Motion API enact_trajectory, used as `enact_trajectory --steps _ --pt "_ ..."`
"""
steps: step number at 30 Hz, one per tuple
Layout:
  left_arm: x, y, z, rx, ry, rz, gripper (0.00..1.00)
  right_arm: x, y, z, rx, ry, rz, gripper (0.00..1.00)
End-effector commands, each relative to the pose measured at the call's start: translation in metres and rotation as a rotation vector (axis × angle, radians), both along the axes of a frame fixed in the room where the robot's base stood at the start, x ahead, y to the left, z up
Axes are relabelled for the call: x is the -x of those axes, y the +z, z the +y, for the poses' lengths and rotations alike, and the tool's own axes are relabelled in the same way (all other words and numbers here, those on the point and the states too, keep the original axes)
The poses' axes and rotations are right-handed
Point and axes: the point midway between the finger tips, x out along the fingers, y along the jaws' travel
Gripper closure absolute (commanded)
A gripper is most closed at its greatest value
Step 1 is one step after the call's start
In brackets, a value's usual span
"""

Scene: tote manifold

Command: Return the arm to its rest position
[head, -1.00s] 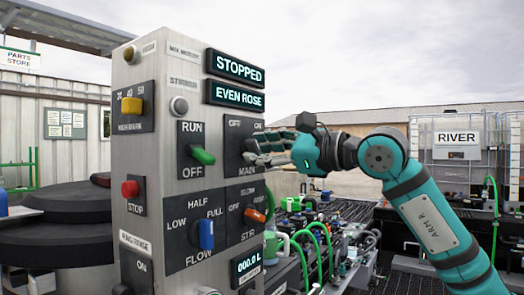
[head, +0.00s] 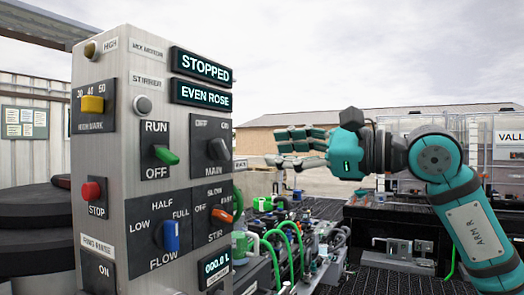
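My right arm comes in from the right in the head view, with its teal forearm labelled ARM R. My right gripper (head: 295,150) is held in the air to the right of the grey control panel (head: 122,60), with its fingers pointing left. It is apart from the panel and nothing shows in it. The fingers are seen side-on, so I cannot tell how far they are apart. The black MAIN switch (head: 218,149) on the panel is clear of the gripper. My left gripper is not in view.
The panel displays read STOPPED (head: 203,66) and EVEN ROSE (head: 201,93). It carries a green RUN/OFF lever (head: 166,156), blue FLOW lever (head: 171,236), orange STIR lever (head: 222,215) and red STOP button (head: 92,191). Green hoses (head: 292,232) and fittings lie below the gripper. White totes stand behind my arm.

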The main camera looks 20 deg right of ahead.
Motion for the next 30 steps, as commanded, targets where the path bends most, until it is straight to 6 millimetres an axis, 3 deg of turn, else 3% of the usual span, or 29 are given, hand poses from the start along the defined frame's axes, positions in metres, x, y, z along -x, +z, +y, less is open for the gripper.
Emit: enact_trajectory --steps 20,23,26,28,30 --pt "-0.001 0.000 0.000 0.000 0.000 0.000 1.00 0.004 -0.004 0.002 -0.011 0.021 0.006 0.62" --pt "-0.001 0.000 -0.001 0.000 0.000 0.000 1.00 0.001 -0.019 0.029 -0.085 0.124 0.033 0.62" --pt "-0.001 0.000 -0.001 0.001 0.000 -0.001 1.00 0.003 -0.042 0.073 -0.266 0.312 0.094 0.62" --pt "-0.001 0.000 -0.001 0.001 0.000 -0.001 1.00 0.008 -0.056 0.099 -0.464 0.454 0.160 0.62" --pt "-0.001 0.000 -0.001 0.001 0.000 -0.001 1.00 0.011 -0.068 0.111 -0.701 0.572 0.241 0.62"
